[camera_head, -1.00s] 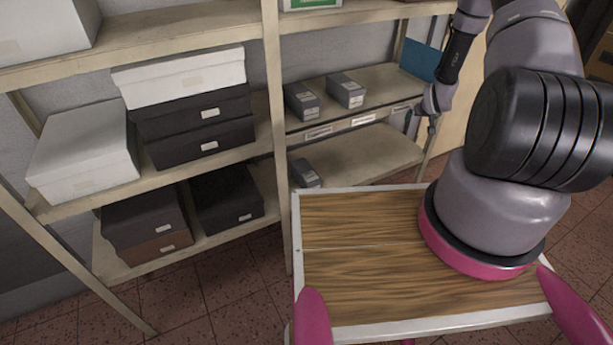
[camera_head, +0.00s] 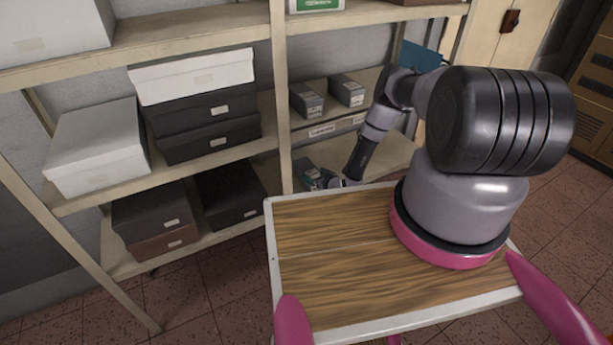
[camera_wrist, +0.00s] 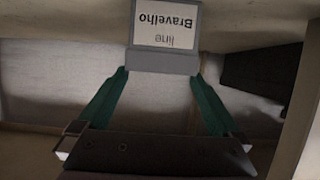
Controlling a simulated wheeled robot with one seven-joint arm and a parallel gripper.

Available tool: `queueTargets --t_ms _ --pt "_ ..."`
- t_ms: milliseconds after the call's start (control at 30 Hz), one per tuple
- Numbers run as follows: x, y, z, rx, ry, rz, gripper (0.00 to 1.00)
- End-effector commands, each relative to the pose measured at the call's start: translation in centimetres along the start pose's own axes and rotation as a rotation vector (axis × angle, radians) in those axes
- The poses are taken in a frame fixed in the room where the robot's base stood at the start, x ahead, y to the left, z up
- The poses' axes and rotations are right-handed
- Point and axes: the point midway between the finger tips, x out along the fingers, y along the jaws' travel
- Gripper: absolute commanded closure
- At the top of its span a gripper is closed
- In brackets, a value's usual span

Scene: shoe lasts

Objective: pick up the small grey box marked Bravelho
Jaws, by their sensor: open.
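The small grey box marked Bravelho (camera_wrist: 163,63) is at the top of the wrist view. Its white label reads upside down there. In the head view a small grey box (camera_head: 303,166) sits on the lower shelf, partly hidden by my gripper (camera_head: 318,179). In the wrist view my gripper (camera_wrist: 160,78) is open, with its two teal fingers reaching toward the box. The fingertips show at either side of the box's near end. I cannot tell whether they touch it.
Two other small grey boxes (camera_head: 306,100) (camera_head: 347,90) stand on the shelf above. A shelf post (camera_head: 281,120) stands left of my arm. Black, white and brown boxes (camera_head: 209,105) fill the left shelves. A dark object (camera_wrist: 262,68) is at right in the wrist view.

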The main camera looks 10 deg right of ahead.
Motion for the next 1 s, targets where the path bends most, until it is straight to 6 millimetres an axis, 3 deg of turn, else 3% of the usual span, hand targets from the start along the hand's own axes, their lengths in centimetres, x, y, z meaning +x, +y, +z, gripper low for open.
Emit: queueTargets --t_ms 267,500,800,833,1000 --pt "2.5 -0.1 -0.1 -0.001 0.001 0.0 0.0" --pt "5.9 -0.1 -0.3 -0.002 0.001 0.0 0.0" --pt "6.5 0.0 -0.3 0.0 -0.001 0.001 0.0" --pt "6.5 0.0 -0.3 0.0 -0.001 0.001 0.04" --pt "6.5 0.0 -0.3 0.0 -0.001 0.001 0.69"
